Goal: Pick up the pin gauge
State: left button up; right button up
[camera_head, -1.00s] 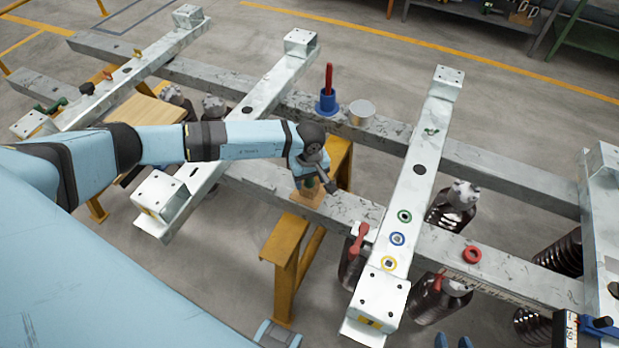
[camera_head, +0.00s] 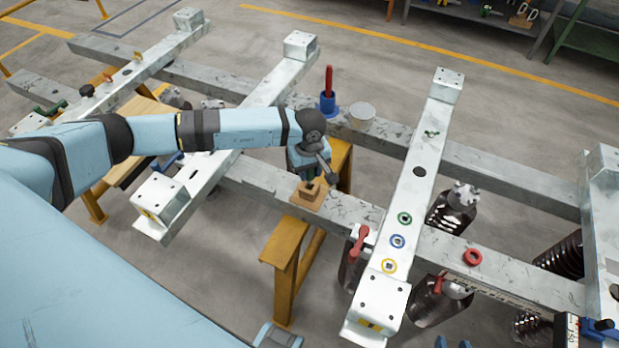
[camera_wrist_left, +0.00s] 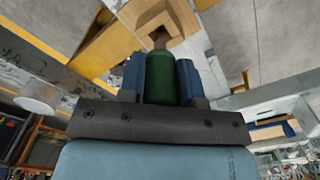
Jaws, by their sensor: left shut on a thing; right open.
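The pin gauge (camera_wrist_left: 165,78) has a thick green handle and a short grey tip. In the left wrist view it sits between the two blue fingers of my left gripper (camera_wrist_left: 161,72), which is shut on it. In the head view my left gripper (camera_head: 309,172) is just above a small wooden block (camera_head: 309,196) with a dark hole in its top. The gauge is mostly hidden by the gripper there. The block also shows beyond the tip in the left wrist view (camera_wrist_left: 150,16). My right gripper (camera_head: 453,342) shows only its blue fingertips at the bottom edge, apart and empty.
A red pin in a blue base (camera_head: 328,104) and a round grey can (camera_head: 362,114) stand on the rear beam. A crossbeam (camera_head: 420,180) with coloured rings lies to the right. A red ring (camera_head: 472,256) lies on the front beam. A yellow trestle (camera_head: 287,260) stands below.

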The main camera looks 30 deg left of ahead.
pick_arm(q)
notch_tip(320, 180, up, 16)
jog(key=shift+f+b, duration=0.2)
jog(key=shift+b, duration=0.25)
notch_tip(320, 180, up, 5)
jog(key=shift+p, duration=0.95)
jog(key=shift+f, duration=0.1)
dwell(0.7)
